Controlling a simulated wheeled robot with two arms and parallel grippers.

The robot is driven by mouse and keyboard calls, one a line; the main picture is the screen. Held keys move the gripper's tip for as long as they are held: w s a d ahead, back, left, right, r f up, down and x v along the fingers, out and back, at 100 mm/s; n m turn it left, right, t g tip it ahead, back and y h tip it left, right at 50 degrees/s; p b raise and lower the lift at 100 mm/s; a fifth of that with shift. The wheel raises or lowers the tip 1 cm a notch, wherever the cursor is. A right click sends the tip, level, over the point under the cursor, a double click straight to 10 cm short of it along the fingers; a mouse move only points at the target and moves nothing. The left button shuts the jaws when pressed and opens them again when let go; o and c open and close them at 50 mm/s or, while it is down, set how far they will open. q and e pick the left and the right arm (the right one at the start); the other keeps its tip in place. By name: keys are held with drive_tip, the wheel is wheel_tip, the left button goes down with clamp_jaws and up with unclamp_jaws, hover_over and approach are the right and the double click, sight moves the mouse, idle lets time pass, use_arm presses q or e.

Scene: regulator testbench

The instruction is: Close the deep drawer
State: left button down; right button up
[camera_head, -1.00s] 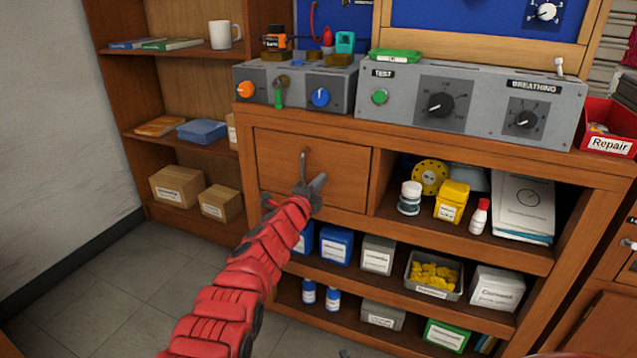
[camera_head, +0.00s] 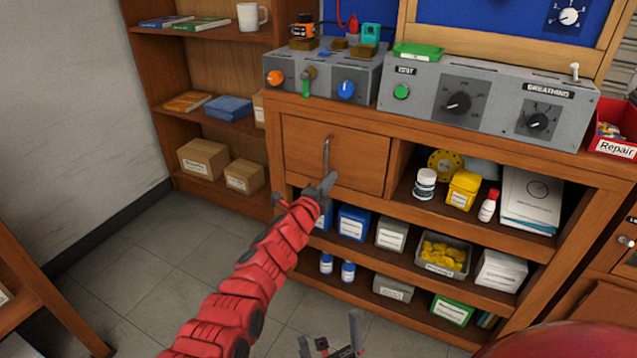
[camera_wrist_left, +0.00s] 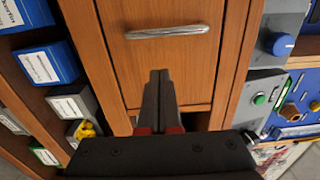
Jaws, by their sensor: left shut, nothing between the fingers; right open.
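The wooden drawer (camera_head: 300,150) sits at the upper left of the bench, with an upright metal bar handle (camera_head: 327,155) on its front. Its front looks flush or nearly flush with the frame; a small gap cannot be told. My left gripper (camera_head: 327,186) is shut and empty, in front of the drawer's lower part and just below the handle. The left wrist view shows the closed fingertips (camera_wrist_left: 160,74) pointing at the drawer front (camera_wrist_left: 185,65), beside the handle (camera_wrist_left: 167,31). Contact cannot be told. My right gripper (camera_head: 330,335) is open and empty at the bottom edge.
Open shelves with boxes and bottles lie right of and below the drawer. A grey breathing test unit (camera_head: 490,100) stands on the bench top. A wooden shelf (camera_head: 200,120) stands at the left. The floor (camera_head: 150,290) at the left front is clear.

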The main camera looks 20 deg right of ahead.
use_arm(q)
drive_tip(key=p+v, duration=0.4)
drive_tip(key=v, duration=0.2)
drive_tip(key=shift+s+a, duration=0.2)
drive_tip(key=shift+a, duration=0.1)
